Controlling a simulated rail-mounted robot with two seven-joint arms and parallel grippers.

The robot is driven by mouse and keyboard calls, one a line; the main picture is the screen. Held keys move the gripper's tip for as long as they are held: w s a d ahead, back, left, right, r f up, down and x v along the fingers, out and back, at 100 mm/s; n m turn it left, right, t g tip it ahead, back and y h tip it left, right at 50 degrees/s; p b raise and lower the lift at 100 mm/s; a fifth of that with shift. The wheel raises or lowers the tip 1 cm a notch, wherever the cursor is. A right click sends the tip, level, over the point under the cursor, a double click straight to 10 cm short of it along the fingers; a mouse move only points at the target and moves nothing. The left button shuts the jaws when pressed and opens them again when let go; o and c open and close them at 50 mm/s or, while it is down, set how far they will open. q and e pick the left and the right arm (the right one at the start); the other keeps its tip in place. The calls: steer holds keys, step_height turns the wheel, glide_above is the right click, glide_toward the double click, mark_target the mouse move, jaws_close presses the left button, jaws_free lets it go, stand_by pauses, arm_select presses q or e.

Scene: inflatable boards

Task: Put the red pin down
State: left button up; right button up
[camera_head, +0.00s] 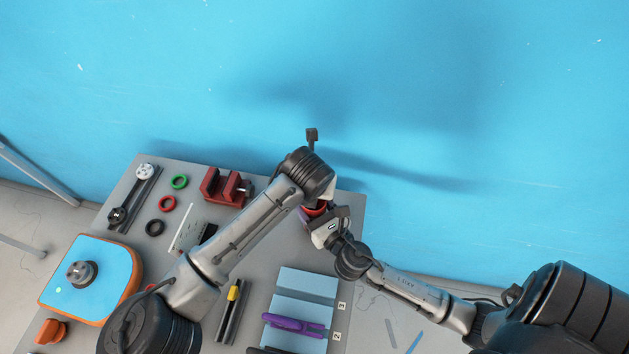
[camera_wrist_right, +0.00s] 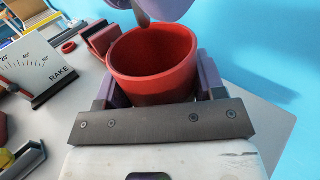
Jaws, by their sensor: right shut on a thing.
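My right gripper (camera_head: 318,222) is shut on a red cup-like thing (camera_wrist_right: 152,65), held open side up between its purple fingers in the right wrist view. In the head view only a bit of its red (camera_head: 315,209) shows between the two wrists. My left gripper is close above it. The left jaws are mostly hidden by the left wrist. I cannot make out a separate red pin.
A red vise (camera_head: 225,187), a green ring (camera_head: 180,182), a red ring (camera_head: 167,203) and a black ring (camera_head: 155,227) lie on the grey table (camera_head: 262,240). A white RAKE gauge (camera_wrist_right: 38,65) stands nearby. A blue board with orange edge (camera_head: 110,262) is at left, a purple tool (camera_head: 296,326) in front.

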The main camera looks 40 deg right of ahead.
arm_select(q)
steer(key=shift+f, duration=0.3)
steer(key=o, duration=1.1)
steer(key=shift+c, duration=0.2)
steer(key=shift+r, duration=3.5)
arm_select(e)
steer(key=o, duration=1)
